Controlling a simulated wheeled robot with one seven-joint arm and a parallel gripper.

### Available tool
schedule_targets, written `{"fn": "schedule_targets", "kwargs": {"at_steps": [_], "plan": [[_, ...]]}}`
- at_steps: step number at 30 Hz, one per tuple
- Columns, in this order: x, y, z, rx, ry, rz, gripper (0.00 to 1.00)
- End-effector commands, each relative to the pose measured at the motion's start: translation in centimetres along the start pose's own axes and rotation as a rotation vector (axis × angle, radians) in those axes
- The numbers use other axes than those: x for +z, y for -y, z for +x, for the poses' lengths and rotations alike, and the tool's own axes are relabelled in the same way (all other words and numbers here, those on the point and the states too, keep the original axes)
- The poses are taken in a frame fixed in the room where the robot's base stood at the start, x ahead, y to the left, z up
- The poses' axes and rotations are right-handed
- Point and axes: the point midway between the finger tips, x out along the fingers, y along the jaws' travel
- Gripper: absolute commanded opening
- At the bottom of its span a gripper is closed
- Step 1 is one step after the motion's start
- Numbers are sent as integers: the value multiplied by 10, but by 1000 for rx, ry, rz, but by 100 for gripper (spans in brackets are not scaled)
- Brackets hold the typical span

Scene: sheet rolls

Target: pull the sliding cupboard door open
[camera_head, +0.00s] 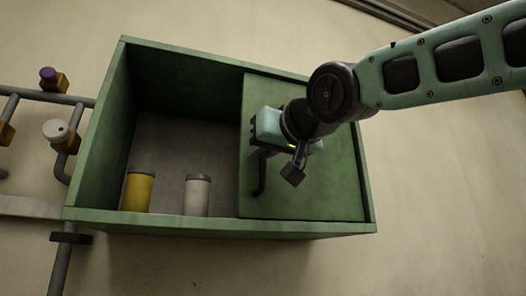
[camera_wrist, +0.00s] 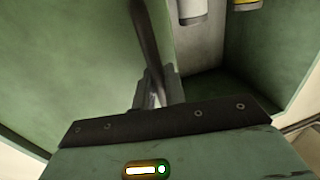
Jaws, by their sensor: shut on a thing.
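The green sliding door (camera_head: 320,190) covers the right part of the wall cupboard (camera_head: 215,227); the left part stands open. A dark bar handle (camera_head: 260,181) runs upright near the door's left edge. My gripper (camera_head: 256,148) is at the handle's upper part, shut on it; its body hides the handle's top. In the wrist view, the fingers (camera_wrist: 157,90) close around the dark handle (camera_wrist: 147,30), with the green door (camera_wrist: 70,60) to the left.
Inside the open part stand a yellow canister (camera_head: 138,192) and a pale canister (camera_head: 197,195). Pipes with a purple-knobbed valve (camera_head: 49,76) and a white-knobbed valve (camera_head: 57,130) are on the wall to the left. My arm reaches in from the upper right.

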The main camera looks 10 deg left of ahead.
Motion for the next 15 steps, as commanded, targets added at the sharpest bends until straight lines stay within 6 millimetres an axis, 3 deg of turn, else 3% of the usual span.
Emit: {"fn": "schedule_targets", "kwargs": {"at_steps": [3, 4, 6, 15], "plan": [[-1, 0, 0, 0, -1, 0, 0], [-1, 0, 0, 0, -1, 0, 15], [-1, 0, 0, 0, -1, 0, 30], [0, 0, -2, 0, -1, 0, 30]]}}
